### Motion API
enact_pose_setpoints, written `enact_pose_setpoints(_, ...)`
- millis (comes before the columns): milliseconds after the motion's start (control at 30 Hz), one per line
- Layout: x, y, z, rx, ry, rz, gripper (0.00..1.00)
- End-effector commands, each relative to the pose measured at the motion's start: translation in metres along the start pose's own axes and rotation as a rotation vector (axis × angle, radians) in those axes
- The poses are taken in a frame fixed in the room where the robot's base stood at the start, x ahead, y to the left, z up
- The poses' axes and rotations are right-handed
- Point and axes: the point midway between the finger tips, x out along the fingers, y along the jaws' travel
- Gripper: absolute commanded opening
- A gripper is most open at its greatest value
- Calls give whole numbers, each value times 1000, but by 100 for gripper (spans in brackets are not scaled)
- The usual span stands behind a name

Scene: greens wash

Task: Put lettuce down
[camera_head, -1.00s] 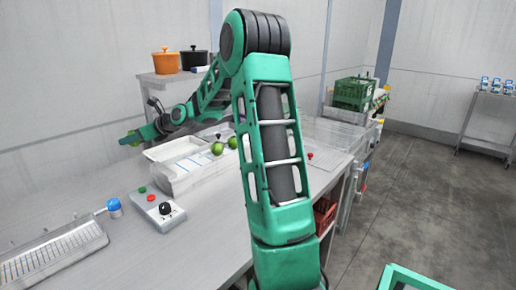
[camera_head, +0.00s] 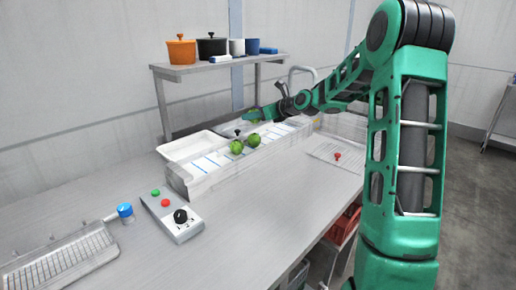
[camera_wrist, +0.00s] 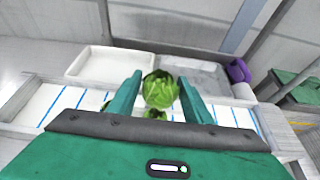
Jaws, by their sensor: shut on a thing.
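My gripper (camera_wrist: 160,95) has its two green fingers on either side of a green leafy lettuce head (camera_wrist: 161,88) in the wrist view. The lettuce is held above a white trough with blue cross lines (camera_wrist: 60,99). Part of another green head (camera_wrist: 154,113) shows just below it. In the head view my gripper (camera_head: 256,115) is small, over the far side of the trough (camera_head: 205,167), and the held lettuce is hard to make out. Two green heads (camera_head: 236,147) (camera_head: 253,140) sit at the trough, apart from my gripper.
A white tray (camera_head: 190,148) lies behind the trough, left of my gripper. A shelf (camera_head: 225,64) with orange (camera_head: 181,52) and black pots stands behind. A control box (camera_head: 182,224) is in front. In the wrist view, a purple thing (camera_wrist: 239,70) lies right. The front counter (camera_head: 250,215) is clear.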

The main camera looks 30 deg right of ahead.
Motion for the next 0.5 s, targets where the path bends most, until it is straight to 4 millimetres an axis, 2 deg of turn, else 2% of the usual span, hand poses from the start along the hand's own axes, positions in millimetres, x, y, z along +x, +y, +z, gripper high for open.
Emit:
enact_pose_setpoints(400,2,2,0,-1,0,3,22)
enact_pose_setpoints(500,3,-4,-4,1,1,2,22)
